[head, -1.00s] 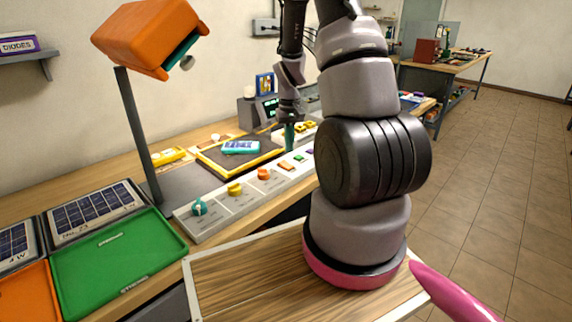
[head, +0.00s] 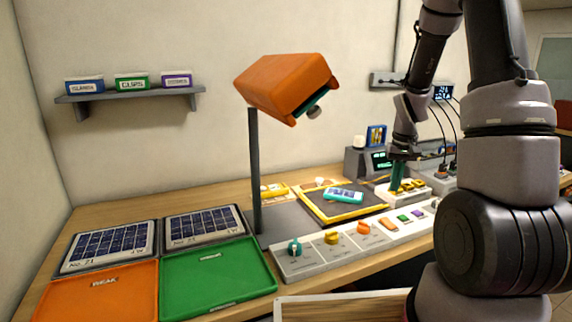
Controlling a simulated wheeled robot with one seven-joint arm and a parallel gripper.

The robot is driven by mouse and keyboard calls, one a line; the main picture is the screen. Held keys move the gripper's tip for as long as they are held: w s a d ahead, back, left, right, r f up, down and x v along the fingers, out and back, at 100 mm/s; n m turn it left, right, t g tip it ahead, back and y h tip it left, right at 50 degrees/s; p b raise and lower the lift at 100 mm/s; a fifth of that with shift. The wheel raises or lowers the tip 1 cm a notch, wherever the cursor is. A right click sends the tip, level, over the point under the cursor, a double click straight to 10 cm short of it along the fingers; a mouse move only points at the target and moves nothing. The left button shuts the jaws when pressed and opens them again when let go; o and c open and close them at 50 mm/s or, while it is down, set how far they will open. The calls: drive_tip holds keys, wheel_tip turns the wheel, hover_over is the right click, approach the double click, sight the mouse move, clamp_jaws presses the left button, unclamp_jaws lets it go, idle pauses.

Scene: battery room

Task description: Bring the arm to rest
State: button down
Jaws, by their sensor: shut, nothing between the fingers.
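My arm rises at the right of the head view and bends over at the top, its end hanging down above the bench. My gripper (head: 397,178) points down with teal fingers, shut and empty. It is just right of the yellow-edged mat and in front of the yellow items, seen against the grey block; whether the fingertips touch anything is not clear. A teal and white device (head: 343,196) lies on the yellow-edged mat (head: 318,213), left of my gripper and apart from it.
An orange-headed machine (head: 287,84) on a dark post stands mid-bench. A control strip (head: 300,265) with knobs and buttons runs along the front edge. A green tray (head: 215,283) and an orange tray (head: 95,295) lie at left, before two solar panels (head: 110,245). A shelf (head: 130,95) holds three boxes.

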drive_tip(key=s+a+r+m+t, duration=0.1)
drive_tip(key=s+a+r+t, duration=0.15)
drive_tip(key=r, duration=0.65)
drive_tip(key=s+a+r+t, duration=0.1)
drive_tip(key=s+a+r, duration=0.3)
drive_tip(key=r, duration=0.5)
drive_tip(key=s+a+r+t+y, duration=0.1)
drive_tip(key=s+a+r+t, duration=0.2)
drive_tip(key=s+r, duration=0.6)
drive_tip(key=s+a, duration=0.2)
drive_tip(key=s, duration=0.2)
drive_tip(key=shift+a+r+m+y, duration=0.2)
drive_tip(key=shift+m+y, duration=0.2)
